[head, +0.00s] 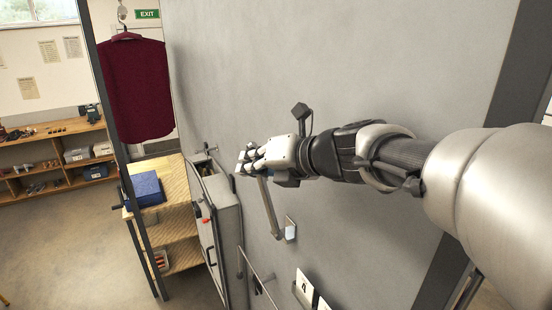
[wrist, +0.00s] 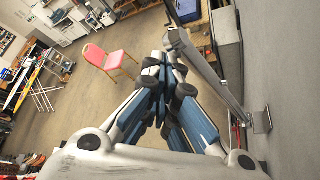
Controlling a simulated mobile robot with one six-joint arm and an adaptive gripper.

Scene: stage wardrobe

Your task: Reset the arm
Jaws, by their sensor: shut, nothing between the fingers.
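My arm reaches in from the right in the head view, stretched out along a grey wall. My gripper (head: 250,161) is at its end, in front of the wall, with its fingers closed and nothing held. In the wrist view my gripper (wrist: 165,82) shows with its dark-padded fingers drawn together. A metal lever arm (head: 268,206) on a small wall plate (head: 290,229) is just below the gripper in the head view. The lever (wrist: 205,75) also runs close to the right of the fingers in the wrist view. I cannot tell whether they touch.
A maroon garment (head: 138,88) hangs at the upper left. A wooden shelf unit (head: 180,258) with a blue box (head: 146,188) and a grey cabinet (head: 222,220) stand beside the wall. A red chair (wrist: 104,60) stands on open floor.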

